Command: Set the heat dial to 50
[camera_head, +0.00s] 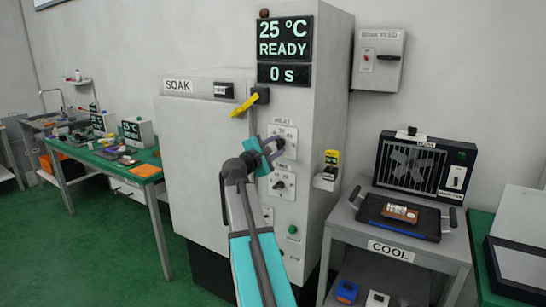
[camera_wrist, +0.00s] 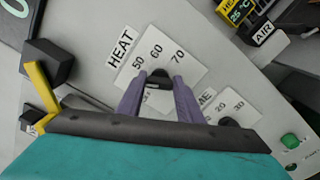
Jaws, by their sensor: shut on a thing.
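The heat dial is a black knob (camera_wrist: 158,75) on a white plate labelled HEAT with marks 50, 60 and 70, seen tilted in the wrist view. My gripper (camera_head: 274,146) has its two purple fingers on either side of the knob and is shut on it. In the wrist view the fingers hide the knob's sides and part of a lower label. Which mark the knob points at is hard to tell. In the head view the heat plate (camera_head: 289,131) is partly covered by my gripper.
A second dial (camera_head: 281,184) sits below on the white cabinet (camera_head: 190,180). A yellow lever (camera_head: 244,105) sticks out at the upper left of the heat dial. A display (camera_head: 284,40) reads 25 °C READY. A COOL table (camera_head: 340,228) stands at the right.

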